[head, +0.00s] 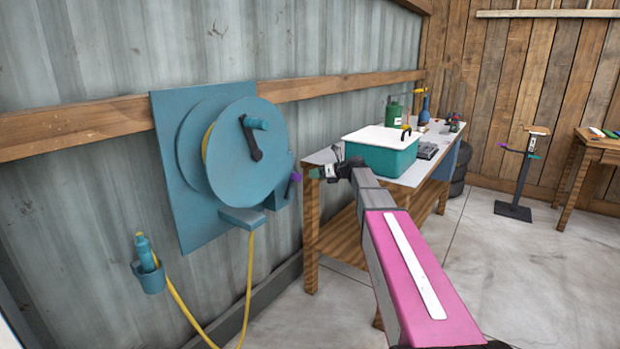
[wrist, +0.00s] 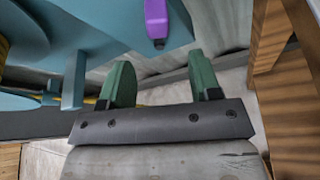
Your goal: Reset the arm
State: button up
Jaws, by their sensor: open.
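My arm reaches forward from the bottom of the head view, with a pink and white link. My gripper (head: 315,173) is at its far end, between the blue hose reel (head: 225,155) and the workbench. In the wrist view the two green fingers of my gripper (wrist: 162,80) stand apart with nothing between them. A purple handle (head: 293,184) sticks out at the right of the reel, left of my gripper. The purple handle (wrist: 156,20) also shows beyond the fingertips in the wrist view, apart from them.
The wooden workbench (head: 330,231) stands right beside my gripper and carries a teal box with a white lid (head: 380,150), bottles and small items. A yellow hose (head: 249,285) hangs from the reel. Open concrete floor (head: 535,265) lies to the right, with a dark stand (head: 514,210).

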jog(key=shift+s+d+r, duration=0.1)
jog(key=shift+s+d, duration=0.05)
jog(key=shift+d, duration=0.15)
jog(key=s+d+f+n+g+h, duration=0.2)
jog(key=s+f+n+g+h, duration=0.25)
jog(key=s+f+n, duration=1.15)
jog(key=s+d+f+n+h, duration=0.2)
jog(key=s+f+n, duration=0.1)
jog(key=s, duration=0.4)
jog(key=s+d+f+n+g+h, duration=0.1)
jog(key=s+d+f+n+h, duration=0.1)
jog(key=s, duration=0.5)
jog(key=s+d+f+n+g+h, duration=0.1)
jog(key=s+d+f+n+h, duration=0.1)
jog(key=s+f+n, duration=0.4)
jog(key=shift+s+d+n+h, duration=0.4)
jog(key=shift+n+h, duration=0.35)
jog(key=shift+n, duration=0.15)
